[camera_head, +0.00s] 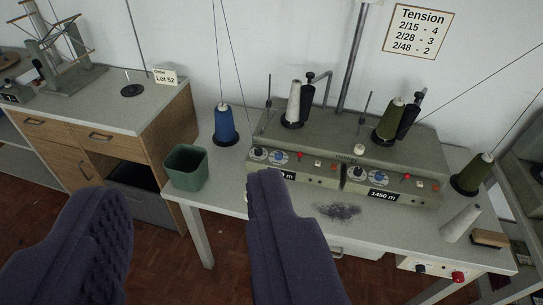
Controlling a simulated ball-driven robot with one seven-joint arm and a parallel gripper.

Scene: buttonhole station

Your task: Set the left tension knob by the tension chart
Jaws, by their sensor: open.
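The tension chart (418,32) hangs on the back wall; it reads 2/15 - 4, 2/28 - 3, 2/48 - 2. The grey winder (340,150) stands on the right table. Its left front panel bears a dark knob (258,153) and a blue-and-white dial (279,157); I cannot tell which is the tension knob, and their settings are too small to read. The right panel has a similar knob (358,172) and dial (377,177). My gripper (185,200) is open and empty, in front of the table. Its right finger hides part of the left panel's lower edge and meter label.
An order card (165,76) reads Lot 52. A green bin (187,167) and a blue cone (225,125) stand left of the winder. Dark fluff (337,211) lies in front.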

